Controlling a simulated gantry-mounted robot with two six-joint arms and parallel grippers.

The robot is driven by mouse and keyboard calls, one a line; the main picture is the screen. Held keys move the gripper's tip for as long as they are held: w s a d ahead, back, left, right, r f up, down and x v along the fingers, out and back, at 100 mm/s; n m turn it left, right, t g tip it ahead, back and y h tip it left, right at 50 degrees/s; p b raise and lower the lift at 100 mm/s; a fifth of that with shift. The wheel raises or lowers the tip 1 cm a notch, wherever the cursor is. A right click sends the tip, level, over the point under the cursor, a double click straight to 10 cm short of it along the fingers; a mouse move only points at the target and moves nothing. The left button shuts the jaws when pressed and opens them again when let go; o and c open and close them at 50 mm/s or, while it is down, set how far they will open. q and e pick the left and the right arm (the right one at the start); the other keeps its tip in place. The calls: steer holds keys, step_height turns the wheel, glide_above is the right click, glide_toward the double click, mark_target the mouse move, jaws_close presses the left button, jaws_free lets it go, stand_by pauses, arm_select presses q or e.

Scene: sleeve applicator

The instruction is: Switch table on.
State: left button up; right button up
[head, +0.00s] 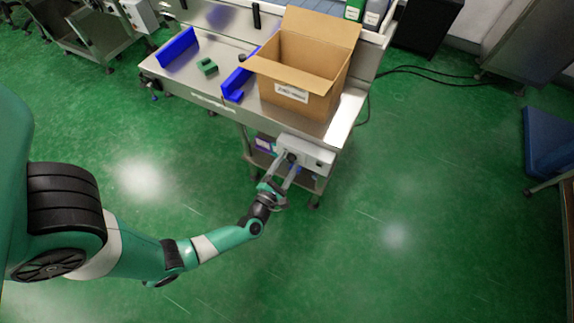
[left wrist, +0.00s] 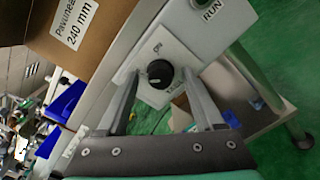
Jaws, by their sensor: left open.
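The table (head: 225,72) is a steel workbench with a light grey control box (head: 314,154) on its front right side. The box also shows in the left wrist view (left wrist: 205,38), with a RUN label at its upper right. A black rotary knob (left wrist: 160,73) sits on a white plate on the box. My left gripper (head: 287,162) is open at the box. In the left wrist view its two fingers (left wrist: 162,82) stand on either side of the knob, with gaps visible between them and it. I cannot tell the knob's setting. My right gripper is not in view.
An open cardboard box (head: 300,65) stands on the table above the control box. Blue guides (head: 178,48) and a small green block (head: 207,66) are on the tabletop. A lower shelf with items lies under the control box. The green floor in front is clear.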

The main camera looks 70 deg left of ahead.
arm_select(q)
jaws_close()
stand_by(0.3)
